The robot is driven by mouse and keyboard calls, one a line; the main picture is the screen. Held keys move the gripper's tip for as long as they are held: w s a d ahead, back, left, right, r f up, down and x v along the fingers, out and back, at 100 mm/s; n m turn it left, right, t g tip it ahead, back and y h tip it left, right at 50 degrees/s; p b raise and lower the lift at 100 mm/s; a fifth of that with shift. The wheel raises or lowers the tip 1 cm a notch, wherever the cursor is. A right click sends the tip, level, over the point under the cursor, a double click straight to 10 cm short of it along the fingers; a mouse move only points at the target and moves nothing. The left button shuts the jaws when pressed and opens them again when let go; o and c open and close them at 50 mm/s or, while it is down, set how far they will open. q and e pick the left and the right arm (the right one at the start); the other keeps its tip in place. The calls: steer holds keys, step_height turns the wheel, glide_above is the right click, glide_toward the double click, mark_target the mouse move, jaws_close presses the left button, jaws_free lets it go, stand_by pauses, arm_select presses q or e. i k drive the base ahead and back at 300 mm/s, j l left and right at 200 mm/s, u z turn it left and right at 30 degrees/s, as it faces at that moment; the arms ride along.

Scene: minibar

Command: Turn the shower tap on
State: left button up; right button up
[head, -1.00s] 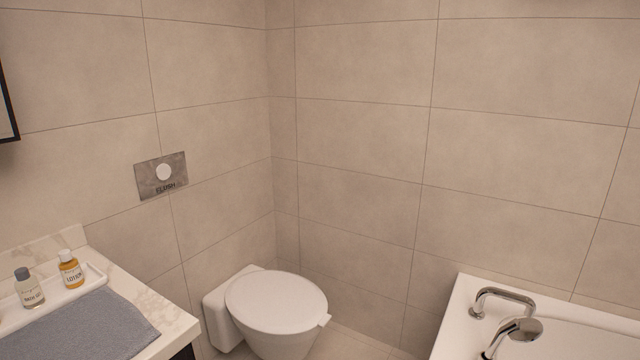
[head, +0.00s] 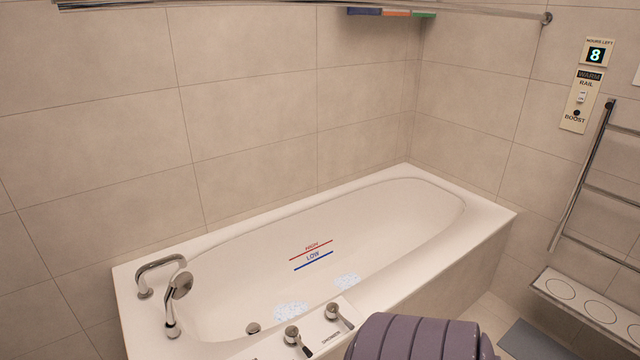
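Two chrome lever taps stand on a white panel at the near rim of the bathtub (head: 128,290). The right lever tap (head: 334,311) has a label beside it that seems to read "SHOWER". The left lever tap (head: 292,335) is beside it, with its label mostly out of sight. A chrome hand shower (head: 180,287) stands upright at the tub's left end, beside a curved chrome spout (head: 152,270). Neither of my grippers shows in the head view.
A purple ribbed object (head: 415,338) fills the bottom centre, close to the right tap. A towel rail (head: 582,180) and control panel (head: 581,101) are on the right wall. A grey mat (head: 535,342) lies on the floor.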

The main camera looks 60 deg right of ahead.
mark_target(332, 308)
steer(key=z, duration=2.2)
